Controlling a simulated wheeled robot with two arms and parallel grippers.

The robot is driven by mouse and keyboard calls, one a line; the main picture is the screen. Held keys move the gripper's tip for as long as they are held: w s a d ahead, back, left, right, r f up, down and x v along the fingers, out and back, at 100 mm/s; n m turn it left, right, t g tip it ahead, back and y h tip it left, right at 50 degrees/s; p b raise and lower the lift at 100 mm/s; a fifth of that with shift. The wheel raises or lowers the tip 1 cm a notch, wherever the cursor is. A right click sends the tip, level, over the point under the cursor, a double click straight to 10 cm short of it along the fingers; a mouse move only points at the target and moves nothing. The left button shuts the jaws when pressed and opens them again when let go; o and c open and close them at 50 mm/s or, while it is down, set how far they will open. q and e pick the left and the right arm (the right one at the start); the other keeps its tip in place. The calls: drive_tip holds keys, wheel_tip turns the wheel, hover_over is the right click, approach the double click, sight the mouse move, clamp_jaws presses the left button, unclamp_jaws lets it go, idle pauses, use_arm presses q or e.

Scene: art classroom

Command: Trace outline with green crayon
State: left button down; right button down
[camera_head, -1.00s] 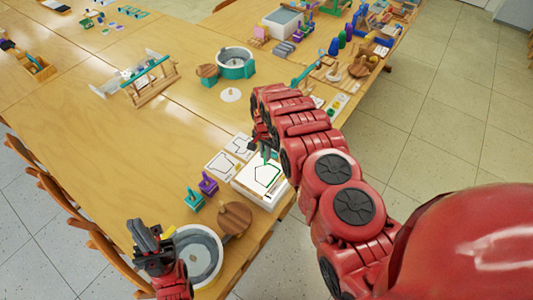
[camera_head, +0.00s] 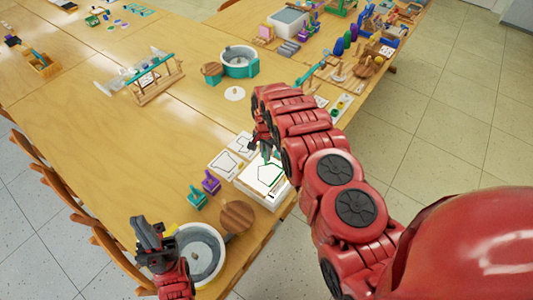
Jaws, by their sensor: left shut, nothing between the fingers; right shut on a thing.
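A white sheet with a house-shaped outline lies on a white block (camera_head: 257,190) near the table's right edge. Parts of the outline (camera_head: 259,178) show green, and other parts look dark. My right gripper (camera_head: 266,148) is over the far edge of the sheet, shut on a green crayon (camera_head: 266,156) whose tip is at or just above the paper. I cannot tell if it touches. My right arm hides the sheet's far right side. My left gripper (camera_head: 152,236) is shut and empty at the near end of the table, beside a grey-and-white basin.
Outline cards (camera_head: 224,162) lie left of the block. Teal (camera_head: 196,200) and purple (camera_head: 211,184) stamp-like tools, a round wooden piece (camera_head: 237,217) and the basin (camera_head: 212,256) stand nearer. A teal pot (camera_head: 239,62) and a wooden rack (camera_head: 157,82) stand farther back. The table's left middle is clear.

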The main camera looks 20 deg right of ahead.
drive_tip(key=shift+a, duration=0.4)
drive_tip(key=shift+a, duration=0.2)
drive_tip(key=shift+a+b, duration=0.3)
drive_tip(key=shift+a, duration=0.2)
idle(0.6)
drive_tip(key=shift+a, duration=0.2)
drive_tip(key=shift+s+a, duration=0.2)
drive_tip(key=shift+s, duration=0.05)
idle(0.4)
drive_tip(key=shift+s+r+p, duration=0.1)
drive_tip(key=shift+s+p, duration=0.1)
drive_tip(key=shift+p, duration=0.2)
drive_tip(key=shift+s+a, duration=0.15)
drive_tip(key=shift+s, duration=0.1)
drive_tip(key=shift+s+p, duration=0.25)
drive_tip(key=shift+p, duration=0.05)
